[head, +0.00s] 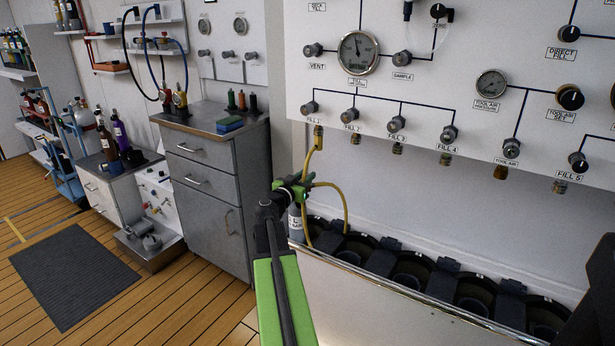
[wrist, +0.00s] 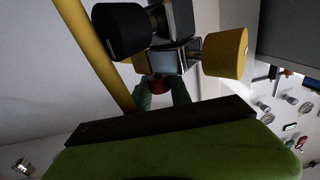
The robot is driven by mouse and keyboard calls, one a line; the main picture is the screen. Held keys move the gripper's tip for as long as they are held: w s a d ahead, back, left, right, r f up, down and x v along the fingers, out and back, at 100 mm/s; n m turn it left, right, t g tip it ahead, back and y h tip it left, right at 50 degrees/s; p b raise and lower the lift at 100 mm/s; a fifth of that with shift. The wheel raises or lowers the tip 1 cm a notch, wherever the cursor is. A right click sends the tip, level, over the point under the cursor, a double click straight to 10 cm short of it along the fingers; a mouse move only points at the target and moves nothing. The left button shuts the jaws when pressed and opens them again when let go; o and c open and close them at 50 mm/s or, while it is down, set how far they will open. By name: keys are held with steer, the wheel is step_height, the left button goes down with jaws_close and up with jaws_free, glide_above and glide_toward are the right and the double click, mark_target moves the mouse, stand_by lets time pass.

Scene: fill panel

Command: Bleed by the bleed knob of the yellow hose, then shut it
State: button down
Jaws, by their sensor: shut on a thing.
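The yellow hose (head: 333,186) hangs from the FILL 1 outlet and loops down to a fitting at the top of a grey cylinder (head: 296,224). My gripper (head: 291,191) is at that fitting and hides most of it. In the wrist view, my green fingertips (wrist: 162,95) are shut on a small red knob (wrist: 159,83), which looks like the bleed knob. A black knob (wrist: 120,30) and a yellow knob (wrist: 225,54) sit on the metal fitting (wrist: 160,58) just beyond. The hose (wrist: 92,50) runs close beside them on the left.
The fill panel (head: 450,80) with gauges and knobs is on the wall above. A trough of black cylinder slots (head: 400,283) runs to the right of my gripper. A grey drawer cabinet (head: 210,195) stands on the left. The wooden floor at left is open around a dark mat (head: 75,275).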

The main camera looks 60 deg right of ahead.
steer(key=shift+m+g, duration=0.5)
steer(key=shift+g, duration=0.3)
steer(key=c, duration=1.2)
jaws_free()
steer(key=shift+o, duration=0.2)
steer(key=shift+a, duration=0.1)
steer(key=a, duration=1.7)
steer(key=shift+w, duration=0.2)
steer(key=shift+a, duration=0.1)
